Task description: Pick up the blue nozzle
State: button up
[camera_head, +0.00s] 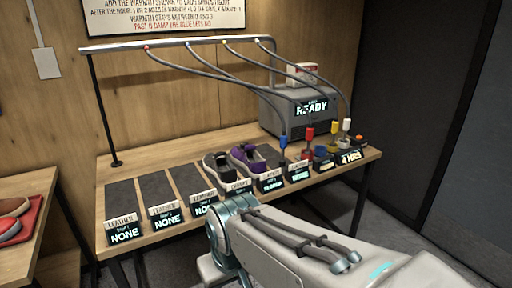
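My arm (300,240) crosses the lower right in front of the table, apart from the nozzle. I cannot make out my gripper's fingers in this view, and nothing is seen touching the nozzle.
Red (309,132), yellow (335,127) and white (347,125) nozzles stand close to the right. Hoses hang from an overhead rail (180,42). A grey machine (285,107) reading "READY" stands behind. Label signs line the front edge. Dark mats (157,189) at left are bare.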

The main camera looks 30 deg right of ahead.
aim_at(283, 140)
jog(key=k, duration=0.35)
jog(key=z, duration=1.2)
jog(key=i, duration=2.25)
jog(key=u, duration=0.6)
